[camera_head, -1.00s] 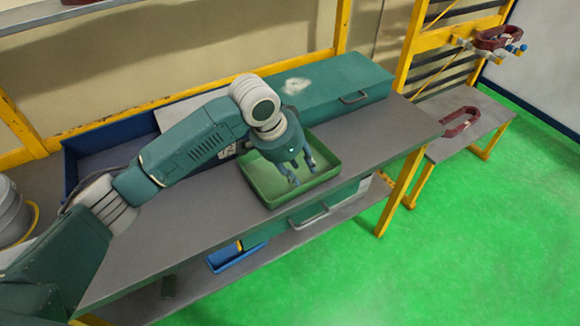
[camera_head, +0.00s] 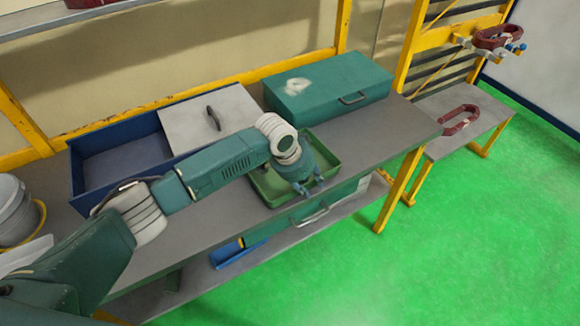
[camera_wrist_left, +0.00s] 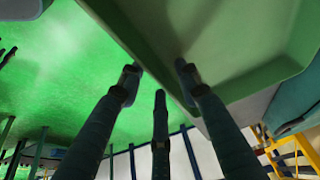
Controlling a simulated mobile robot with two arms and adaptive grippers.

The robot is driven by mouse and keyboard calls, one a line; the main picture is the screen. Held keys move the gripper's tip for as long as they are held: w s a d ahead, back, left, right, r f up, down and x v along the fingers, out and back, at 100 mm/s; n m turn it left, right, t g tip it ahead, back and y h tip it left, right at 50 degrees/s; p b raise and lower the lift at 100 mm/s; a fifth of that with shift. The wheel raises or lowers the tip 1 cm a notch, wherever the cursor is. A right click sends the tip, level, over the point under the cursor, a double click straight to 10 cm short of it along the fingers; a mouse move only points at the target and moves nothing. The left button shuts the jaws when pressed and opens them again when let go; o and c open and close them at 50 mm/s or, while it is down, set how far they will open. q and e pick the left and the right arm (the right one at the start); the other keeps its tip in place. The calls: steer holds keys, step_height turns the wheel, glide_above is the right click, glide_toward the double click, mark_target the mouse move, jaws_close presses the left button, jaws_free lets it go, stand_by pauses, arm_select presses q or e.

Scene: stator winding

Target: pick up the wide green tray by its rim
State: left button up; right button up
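The wide green tray (camera_head: 268,188) sits on the grey workbench near its front edge, partly hidden by my left arm. My left gripper (camera_head: 309,187) is over the tray's front side, fingers pointing down toward the rim. In the left wrist view the tray (camera_wrist_left: 235,50) fills the upper right, and its rim runs diagonally between the spread fingers (camera_wrist_left: 158,75). One finger is on the floor side and one on the inner side. The gripper is open; I cannot tell whether any finger touches the rim. My right gripper is not in view.
A teal toolbox (camera_head: 330,88) stands behind the tray. A blue bin (camera_head: 118,152) with a grey lid panel (camera_head: 205,120) lies to the left. A side bench (camera_head: 475,132) at right holds a dark red ring-shaped coil (camera_head: 459,120). The bench (camera_head: 395,135) right of the tray is clear.

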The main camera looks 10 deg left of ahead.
arm_select(q)
jaws_close()
steer(key=shift+r, duration=0.2)
